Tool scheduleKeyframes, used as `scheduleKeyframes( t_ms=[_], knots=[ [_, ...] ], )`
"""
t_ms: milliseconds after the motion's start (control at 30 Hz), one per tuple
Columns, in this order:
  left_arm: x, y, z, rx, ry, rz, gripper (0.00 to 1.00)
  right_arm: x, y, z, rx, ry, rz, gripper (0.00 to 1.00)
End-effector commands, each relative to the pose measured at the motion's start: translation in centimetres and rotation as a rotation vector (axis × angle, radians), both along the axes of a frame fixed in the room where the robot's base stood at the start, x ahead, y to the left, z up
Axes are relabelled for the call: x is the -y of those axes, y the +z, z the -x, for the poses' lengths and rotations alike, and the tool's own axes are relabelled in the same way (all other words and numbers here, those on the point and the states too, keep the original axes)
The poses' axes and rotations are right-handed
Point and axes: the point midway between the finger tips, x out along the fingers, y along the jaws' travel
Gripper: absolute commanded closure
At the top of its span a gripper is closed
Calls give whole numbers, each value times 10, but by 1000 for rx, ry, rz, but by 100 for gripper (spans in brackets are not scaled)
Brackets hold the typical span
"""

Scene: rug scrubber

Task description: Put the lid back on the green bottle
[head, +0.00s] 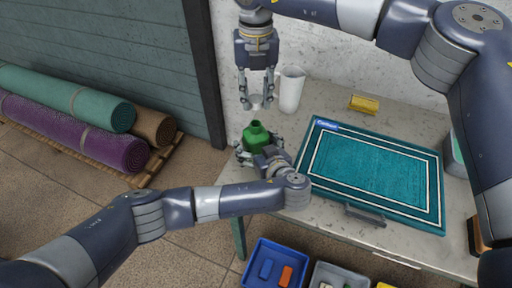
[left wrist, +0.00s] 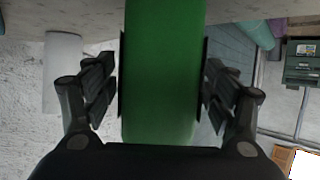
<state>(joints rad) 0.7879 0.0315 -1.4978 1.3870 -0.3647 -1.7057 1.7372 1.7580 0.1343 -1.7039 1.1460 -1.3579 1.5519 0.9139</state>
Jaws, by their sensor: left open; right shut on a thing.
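The green bottle (head: 256,135) stands upright at the left end of the table, its neck uncovered. My left gripper (head: 257,152) is low around the bottle, with its fingers open on either side. In the left wrist view the bottle (left wrist: 162,75) fills the space between the two fingers of this gripper (left wrist: 162,90); I cannot tell whether the pads touch it. My right gripper (head: 256,100) points down above the bottle, shut on a small pale lid (head: 256,103). The lid is apart from the bottle's neck, and the fingers partly hide it.
A white cup (head: 291,90) stands close to the right gripper. A teal rug (head: 375,172) covers much of the table, with a yellow block (head: 364,104) behind it. A blue bin (head: 275,268) and a grey bin (head: 338,277) stand below the front edge. Rolled mats (head: 75,135) lie at left.

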Motion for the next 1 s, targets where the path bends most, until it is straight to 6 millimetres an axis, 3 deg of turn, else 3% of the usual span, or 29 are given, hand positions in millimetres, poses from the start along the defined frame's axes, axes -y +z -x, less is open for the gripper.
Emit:
scheduleKeyframes(
  t_ms=[67, 300, 367, 533, 800, 1000],
  knots=[
    [0, 0, 0, 0, 0, 0, 24, 0, 0, 0, 0, 0, 0, 78],
    [0, 0, 0, 0, 0, 0, 79, 0, 0, 0, 0, 0, 0, 78],
    [0, 0, 0, 0, 0, 0, 89, 0, 0, 0, 0, 0, 0, 78],
    [0, 0, 0, -1, 0, 0, 89, 0, -9, 0, -3, 0, 0, 78],
    [0, 0, 1, -1, 0, 0, 89, 0, -47, 0, -5, 0, -1, 78],
    [0, 0, 1, -1, 0, 0, 89, 0, -50, -1, -2, 0, -1, 78]
  ],
)
